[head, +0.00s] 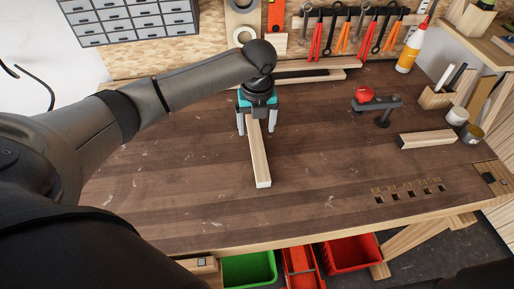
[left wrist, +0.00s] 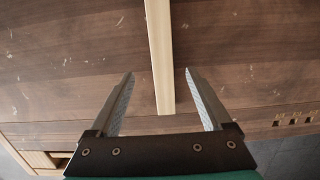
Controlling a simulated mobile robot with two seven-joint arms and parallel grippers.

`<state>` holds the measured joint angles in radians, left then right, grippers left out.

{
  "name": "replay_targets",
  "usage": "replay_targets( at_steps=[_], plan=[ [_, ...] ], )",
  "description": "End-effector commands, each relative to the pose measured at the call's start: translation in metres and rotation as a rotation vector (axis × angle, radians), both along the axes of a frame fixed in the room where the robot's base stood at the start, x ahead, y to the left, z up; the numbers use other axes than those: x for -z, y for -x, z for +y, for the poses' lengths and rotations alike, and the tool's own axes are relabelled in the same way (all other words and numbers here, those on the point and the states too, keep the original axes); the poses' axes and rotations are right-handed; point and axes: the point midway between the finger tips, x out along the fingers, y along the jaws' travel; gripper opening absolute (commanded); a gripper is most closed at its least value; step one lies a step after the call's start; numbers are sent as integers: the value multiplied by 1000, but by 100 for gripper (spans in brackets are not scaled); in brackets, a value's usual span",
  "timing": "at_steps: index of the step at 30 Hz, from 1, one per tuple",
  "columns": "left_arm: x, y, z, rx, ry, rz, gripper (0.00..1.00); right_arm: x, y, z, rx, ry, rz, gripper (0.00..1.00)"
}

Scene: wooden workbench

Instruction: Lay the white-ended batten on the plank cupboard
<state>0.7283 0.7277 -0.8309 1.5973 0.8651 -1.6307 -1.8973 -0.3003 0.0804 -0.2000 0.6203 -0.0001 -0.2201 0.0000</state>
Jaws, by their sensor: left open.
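The white-ended batten (head: 259,160) lies on the workbench, its white end towards the front edge. It shows in the left wrist view (left wrist: 160,50) as a pale strip. My left gripper (head: 256,126) is open above the batten's far part, one finger on each side. In the left wrist view the open fingers (left wrist: 159,74) stand apart from the batten, with gaps on both sides. I cannot surely identify the plank cupboard; a light wooden unit (head: 470,22) stands at the back right. My right gripper is not in view.
Long battens (head: 320,66) lie at the back. The workbench (head: 180,200) is clear around the batten.

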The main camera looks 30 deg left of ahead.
Motion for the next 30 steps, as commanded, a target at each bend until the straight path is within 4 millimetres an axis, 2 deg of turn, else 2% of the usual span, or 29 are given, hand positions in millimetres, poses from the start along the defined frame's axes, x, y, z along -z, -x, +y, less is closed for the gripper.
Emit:
replay_targets(
  at_steps=[1, 3, 11, 18, 22, 28, 30],
  plan=[
    [11, 0, 1, -1, 0, 3, 82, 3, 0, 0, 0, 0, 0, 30],
    [20, -2, 1, -1, 0, 1, 82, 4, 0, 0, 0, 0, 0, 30],
    [38, -4, 2, -2, 0, 0, 82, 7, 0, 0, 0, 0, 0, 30],
    [74, -9, 3, -2, -1, 0, 82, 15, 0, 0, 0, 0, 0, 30],
    [81, -10, 4, -1, -1, -1, 82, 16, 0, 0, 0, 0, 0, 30],
    [81, -10, 4, 0, 0, -2, 82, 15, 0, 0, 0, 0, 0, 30],
    [81, -10, 4, 0, -1, -2, 77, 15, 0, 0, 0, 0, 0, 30]
  ],
)
